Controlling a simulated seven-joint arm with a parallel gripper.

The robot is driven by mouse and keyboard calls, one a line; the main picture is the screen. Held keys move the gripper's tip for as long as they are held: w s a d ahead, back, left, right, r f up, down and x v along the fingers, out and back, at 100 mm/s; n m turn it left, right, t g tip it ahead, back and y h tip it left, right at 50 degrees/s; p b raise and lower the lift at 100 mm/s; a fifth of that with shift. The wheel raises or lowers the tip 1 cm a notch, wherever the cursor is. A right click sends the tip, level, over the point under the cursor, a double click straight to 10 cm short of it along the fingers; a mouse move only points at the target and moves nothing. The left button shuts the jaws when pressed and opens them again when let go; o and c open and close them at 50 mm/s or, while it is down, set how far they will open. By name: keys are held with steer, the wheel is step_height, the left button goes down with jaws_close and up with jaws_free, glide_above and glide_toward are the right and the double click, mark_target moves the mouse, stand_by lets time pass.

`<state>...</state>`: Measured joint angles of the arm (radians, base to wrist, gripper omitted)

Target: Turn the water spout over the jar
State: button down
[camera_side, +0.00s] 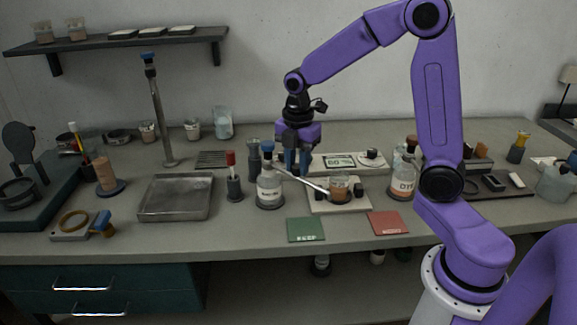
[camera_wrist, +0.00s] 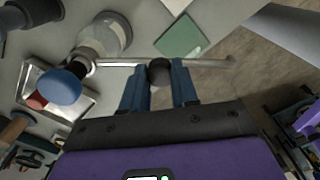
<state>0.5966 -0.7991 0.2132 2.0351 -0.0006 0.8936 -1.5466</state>
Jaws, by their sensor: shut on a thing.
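The water spout (camera_side: 308,182) is a thin metal tube. In the side view it slopes down right, and its end meets the left side of the glass jar (camera_side: 340,193) of amber contents. I cannot tell whether the tip is over the mouth. My gripper (camera_side: 297,170) points down above the tube, left of the jar. In the wrist view my gripper (camera_wrist: 160,88) is shut on a dark round knob (camera_wrist: 159,72) at the spout (camera_wrist: 120,64). A blue knob (camera_wrist: 62,86) stands near the spout's left end. The jar is not clear in the wrist view.
A labelled bottle (camera_side: 270,190) stands close left of the spout, and a red-capped bottle (camera_side: 233,187) farther left. A scale (camera_side: 325,164) sits behind. A green mat (camera_side: 306,230) and a red mat (camera_side: 388,223) lie in front. A large bottle (camera_side: 402,187) stands right of the jar.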

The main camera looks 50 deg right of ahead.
steer(key=w+d+n, duration=0.2)
steer(key=d+n, duration=0.4)
steer(key=n, duration=0.2)
steer(key=shift+w+d+n, duration=0.3)
steer(key=shift+d, duration=0.1)
steer(key=shift+r, duration=0.1)
steer(key=c, duration=0.8)
jaws_free()
steer(key=shift+c, duration=0.2)
step_height(320, 180, up, 17)
steer(key=shift+r, duration=0.2)
steer(key=shift+a+f, duration=0.1)
